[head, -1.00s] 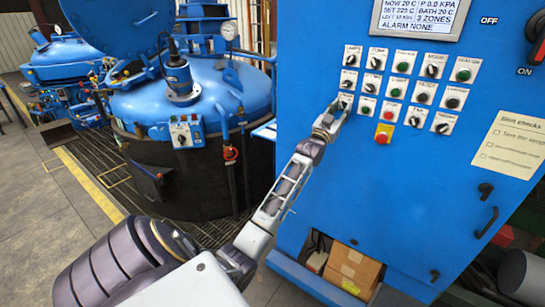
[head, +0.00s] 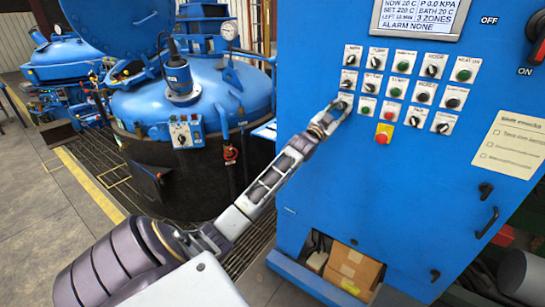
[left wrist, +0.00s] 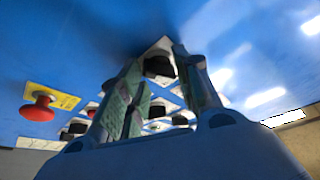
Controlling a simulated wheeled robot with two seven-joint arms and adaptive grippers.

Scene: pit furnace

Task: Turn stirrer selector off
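A black selector knob on a white plate (head: 346,99) sits at the lower left of the button rows on the blue panel. Its label is too small and too covered to read, so I cannot confirm it is the stirrer selector. My left gripper (head: 335,108) is at this knob. In the left wrist view the black knob (left wrist: 158,66) lies between the two fingertips of my left gripper (left wrist: 157,58). The fingers stand apart on either side of it; whether they touch it I cannot tell. My right gripper is not in view.
Several other knobs and buttons sit close by, including a red mushroom button on yellow (head: 383,135), also in the left wrist view (left wrist: 38,108). A display (head: 420,16) is above. A blue furnace vessel (head: 190,100) stands left of the panel.

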